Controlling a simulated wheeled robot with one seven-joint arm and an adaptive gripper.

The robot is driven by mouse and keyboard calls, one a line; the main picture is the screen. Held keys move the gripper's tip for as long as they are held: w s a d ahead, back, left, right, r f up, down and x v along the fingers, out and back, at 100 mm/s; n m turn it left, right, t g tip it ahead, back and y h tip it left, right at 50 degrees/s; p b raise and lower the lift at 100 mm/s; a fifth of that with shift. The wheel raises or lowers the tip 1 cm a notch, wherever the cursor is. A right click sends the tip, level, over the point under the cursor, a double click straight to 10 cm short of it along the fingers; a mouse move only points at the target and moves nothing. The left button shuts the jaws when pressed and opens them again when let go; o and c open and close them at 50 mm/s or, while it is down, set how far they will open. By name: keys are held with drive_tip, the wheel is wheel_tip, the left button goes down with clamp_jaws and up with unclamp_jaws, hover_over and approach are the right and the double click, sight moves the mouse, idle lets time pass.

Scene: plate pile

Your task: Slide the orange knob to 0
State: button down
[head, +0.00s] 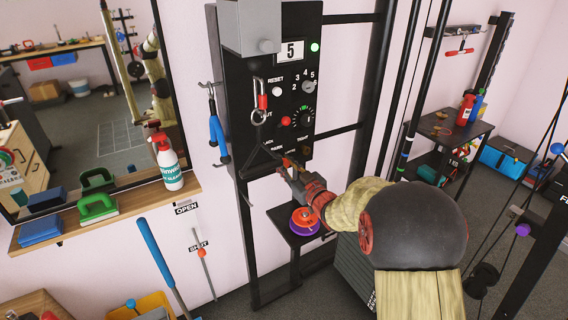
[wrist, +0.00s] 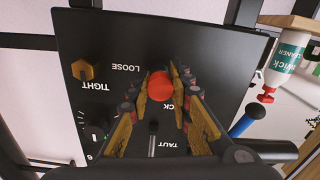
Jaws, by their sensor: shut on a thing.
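A round red-orange knob (wrist: 160,86) sits between the fingertips of my gripper (wrist: 162,92) in the wrist view, with the fingers closed on its sides. It stands out from the black panel (wrist: 215,50), close to the partly covered "SLACK" label. In the head view my gripper (head: 287,164) reaches the lower part of the panel, and the held knob is hard to make out there. No 0 mark is readable in either view.
An amber hexagonal knob (wrist: 82,70) sits near "TIGHT" and "LOOSE". A red knob (head: 286,121), a dial (head: 303,116) and a display reading 5 (head: 290,51) are higher on the panel. Orange and purple discs (head: 304,222) lie below.

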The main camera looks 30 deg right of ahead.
drive_tip(key=shift+s, duration=1.1)
drive_tip(key=shift+f, duration=0.1)
drive_tip(key=c, duration=1.6)
unclamp_jaws()
drive_tip(key=shift+o, duration=0.2)
drive_tip(key=shift+s, duration=0.1)
drive_tip(key=s, duration=1.2)
drive_tip(key=shift+d, duration=0.25)
drive_tip(key=shift+w, duration=0.1)
